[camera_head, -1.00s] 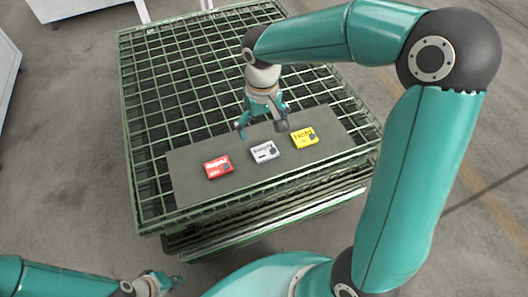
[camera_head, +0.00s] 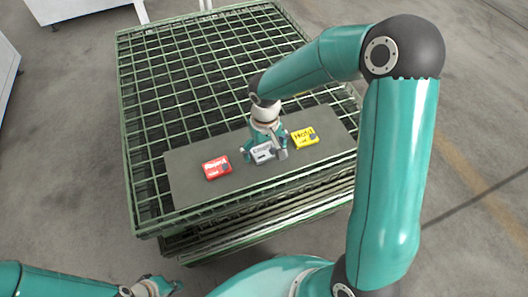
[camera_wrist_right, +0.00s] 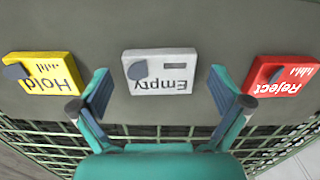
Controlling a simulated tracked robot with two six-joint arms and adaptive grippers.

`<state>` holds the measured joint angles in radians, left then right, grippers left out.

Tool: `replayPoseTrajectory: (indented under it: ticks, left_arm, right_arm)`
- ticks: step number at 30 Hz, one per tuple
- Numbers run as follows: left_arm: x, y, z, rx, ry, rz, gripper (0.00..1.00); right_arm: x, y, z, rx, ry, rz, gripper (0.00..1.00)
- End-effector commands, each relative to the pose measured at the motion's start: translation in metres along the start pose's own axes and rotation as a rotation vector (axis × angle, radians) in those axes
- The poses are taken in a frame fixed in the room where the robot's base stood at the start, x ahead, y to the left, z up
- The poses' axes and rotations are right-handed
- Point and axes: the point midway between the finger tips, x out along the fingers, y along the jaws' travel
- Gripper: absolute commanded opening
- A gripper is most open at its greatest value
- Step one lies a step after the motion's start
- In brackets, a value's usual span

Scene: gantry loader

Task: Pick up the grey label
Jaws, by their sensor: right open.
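The grey label (camera_head: 263,153), marked "Empty", lies flat on a dark board (camera_head: 190,191) between a red and a yellow label. It also shows in the right wrist view (camera_wrist_right: 160,72). My right gripper (camera_head: 265,153) is open over the grey label, its fingers on either side of it. In the right wrist view the open fingers (camera_wrist_right: 160,92) flank the label and nothing is held. I cannot tell how high the fingertips are above the board. My left gripper (camera_head: 163,285) is at the lower left, away from the board; its jaws are too small to read.
The red "Reject" label (camera_head: 216,167) lies to the left of the grey one and the yellow "Hold" label (camera_head: 305,137) to the right, both close to the gripper. The board rests on a green wire-mesh crate (camera_head: 146,214).

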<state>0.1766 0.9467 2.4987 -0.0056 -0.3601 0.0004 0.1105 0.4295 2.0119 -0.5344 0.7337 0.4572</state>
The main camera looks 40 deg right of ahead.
Motion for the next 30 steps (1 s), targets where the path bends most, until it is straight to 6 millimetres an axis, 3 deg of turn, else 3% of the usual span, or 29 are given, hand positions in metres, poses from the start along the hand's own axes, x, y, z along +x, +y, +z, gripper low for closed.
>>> replayPoseTrajectory:
  ticks: [4,12,15,24,30]
  left_arm:
    - [0.000,0.000,0.000,0.000,0.000,0.000,0.00]
    - [0.000,0.000,0.000,0.000,0.000,0.000,0.00]
    - [0.000,0.000,0.000,0.000,0.000,0.000,0.00]
    - [-0.001,0.000,0.000,0.000,0.000,0.000,0.00]
    - [-0.003,0.001,0.000,0.000,0.000,0.000,0.00]
  right_arm:
    - [0.000,0.000,0.000,0.001,0.000,0.000,1.00]
    - [-0.001,0.000,0.000,0.001,0.000,0.000,0.55]
    - [-0.001,0.000,0.000,0.001,0.000,0.000,0.43]
    - [-0.003,0.000,0.000,0.001,0.001,0.000,0.43]
    - [-0.016,0.000,-0.001,0.002,0.002,0.000,0.43]
